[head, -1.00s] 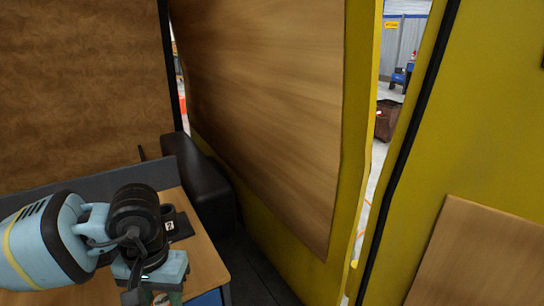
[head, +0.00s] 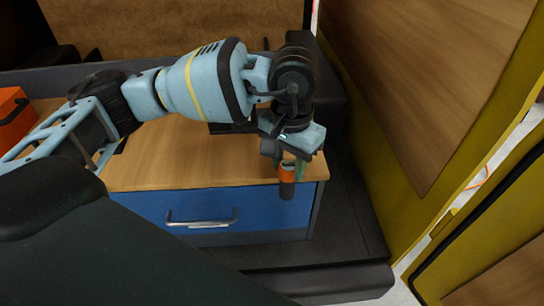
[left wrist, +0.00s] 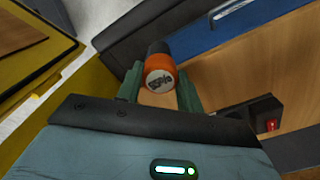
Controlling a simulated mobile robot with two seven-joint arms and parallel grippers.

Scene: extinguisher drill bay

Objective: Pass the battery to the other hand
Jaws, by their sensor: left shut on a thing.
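The battery (head: 287,182) is a small cylinder with an orange upper part and a dark lower end. In the head view it hangs upright below my left gripper (head: 291,168), just in front of the cabinet's right front corner. My left gripper is shut on it. In the left wrist view the battery (left wrist: 160,75) sits between the two green fingers of my left gripper (left wrist: 160,92), with its printed round end facing the camera. My right gripper is in neither view.
A wooden-topped cabinet (head: 150,165) with a blue drawer front (head: 160,208) stands under my left arm. An orange box (head: 12,115) is at the far left. A black ledge (head: 310,278) runs along the floor in front, and a yellow wall with a wooden panel (head: 430,80) bounds the right.

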